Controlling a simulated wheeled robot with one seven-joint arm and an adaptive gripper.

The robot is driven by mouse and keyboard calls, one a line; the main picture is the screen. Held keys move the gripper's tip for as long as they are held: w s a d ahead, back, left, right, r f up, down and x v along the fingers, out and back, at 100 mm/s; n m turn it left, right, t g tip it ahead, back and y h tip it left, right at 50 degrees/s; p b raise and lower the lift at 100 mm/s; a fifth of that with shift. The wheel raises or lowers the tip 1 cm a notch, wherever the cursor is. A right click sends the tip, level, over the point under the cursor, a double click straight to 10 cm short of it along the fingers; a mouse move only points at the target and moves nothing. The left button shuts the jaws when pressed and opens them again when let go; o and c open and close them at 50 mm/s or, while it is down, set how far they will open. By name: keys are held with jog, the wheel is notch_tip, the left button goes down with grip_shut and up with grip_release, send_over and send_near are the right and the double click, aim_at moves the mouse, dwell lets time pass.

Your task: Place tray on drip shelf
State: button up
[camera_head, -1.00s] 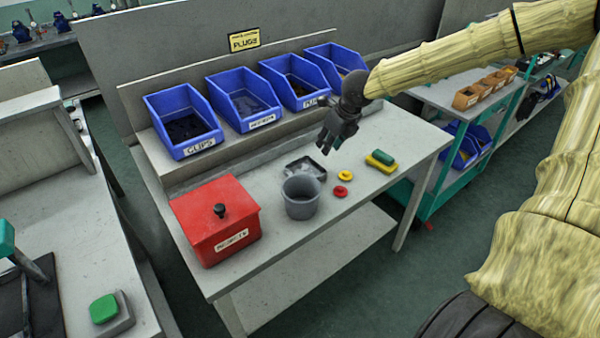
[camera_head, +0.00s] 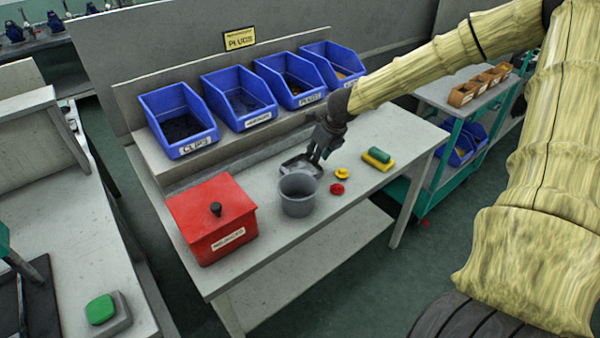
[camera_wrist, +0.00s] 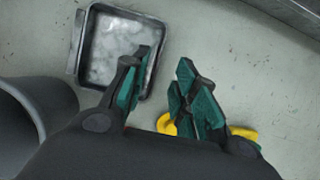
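A small grey metal tray (camera_head: 289,164) lies on the workbench behind the grey bucket. It also shows at the upper left of the wrist view (camera_wrist: 125,13), with a pale, blotchy inside. My gripper (camera_head: 315,158) is low beside the tray, at its right end in the head view. In the wrist view my gripper (camera_wrist: 164,85) has its green-padded fingers apart with nothing held between them. The left finger overlaps the tray's right wall in that view; I cannot tell whether it touches. I cannot make out which surface is the drip shelf.
The grey bucket (camera_head: 297,196) stands close in front of the tray. A red box (camera_head: 212,220) is at left. Red (camera_head: 337,188) and yellow (camera_head: 341,173) knobs and a green-yellow block (camera_head: 378,158) lie at right. Blue bins (camera_head: 178,120) line the raised ledge behind.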

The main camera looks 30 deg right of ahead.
aim_at(301, 171)
jog(key=shift+x, duration=1.7)
jog(key=shift+a, duration=0.1)
jog(key=shift+c, duration=0.4)
grip_shut()
